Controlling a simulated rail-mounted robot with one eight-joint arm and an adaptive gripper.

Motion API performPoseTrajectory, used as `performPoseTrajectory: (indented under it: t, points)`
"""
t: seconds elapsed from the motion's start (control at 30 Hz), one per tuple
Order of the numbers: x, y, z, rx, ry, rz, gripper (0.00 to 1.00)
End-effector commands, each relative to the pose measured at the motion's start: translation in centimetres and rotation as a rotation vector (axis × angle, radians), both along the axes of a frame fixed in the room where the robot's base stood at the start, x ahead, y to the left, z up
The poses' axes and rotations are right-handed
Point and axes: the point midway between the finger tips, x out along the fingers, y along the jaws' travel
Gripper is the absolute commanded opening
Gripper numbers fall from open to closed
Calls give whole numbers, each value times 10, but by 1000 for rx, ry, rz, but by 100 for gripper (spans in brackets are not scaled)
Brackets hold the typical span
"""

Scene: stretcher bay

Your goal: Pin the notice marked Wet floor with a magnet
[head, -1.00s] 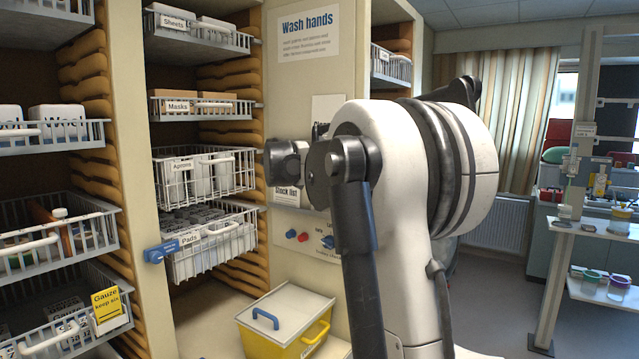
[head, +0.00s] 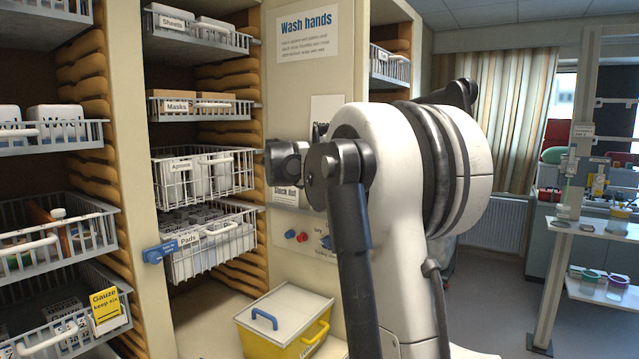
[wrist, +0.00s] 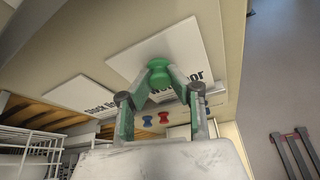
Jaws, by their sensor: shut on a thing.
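My gripper (wrist: 158,82) is shut on a green round magnet (wrist: 159,64) in the wrist view. The magnet is over the face of a white notice (wrist: 135,55) on the beige panel; I cannot tell whether it touches. Gripper and magnet hide most of the notice's print; only an ending like "oor" shows. A white notice (head: 327,108) on the panel in the head view seems to be the same one, its words mostly hidden by my arm. My gripper is hidden behind my arm there.
The Stock list sheet (wrist: 80,95) is beside the notice. A blue magnet (wrist: 147,121) and a red magnet (wrist: 163,118) are on the panel below. The Wash hands poster (head: 307,32) is above. Wire baskets (head: 203,172) stick out at the left; a yellow-sided bin (head: 290,308) stands below.

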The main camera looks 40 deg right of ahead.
Motion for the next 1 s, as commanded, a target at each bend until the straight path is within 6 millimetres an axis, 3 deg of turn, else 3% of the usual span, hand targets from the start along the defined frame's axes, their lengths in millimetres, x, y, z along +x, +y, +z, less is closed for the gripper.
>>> performPoseTrajectory:
  t: [0.83, 0.87, 1.0]
  points:
    - [2, -5, 0, 0, 0, 0, 0]
    - [2, -5, 0, 0, 0, 0, 19]
    - [1, -5, 0, 0, 0, 0, 38]
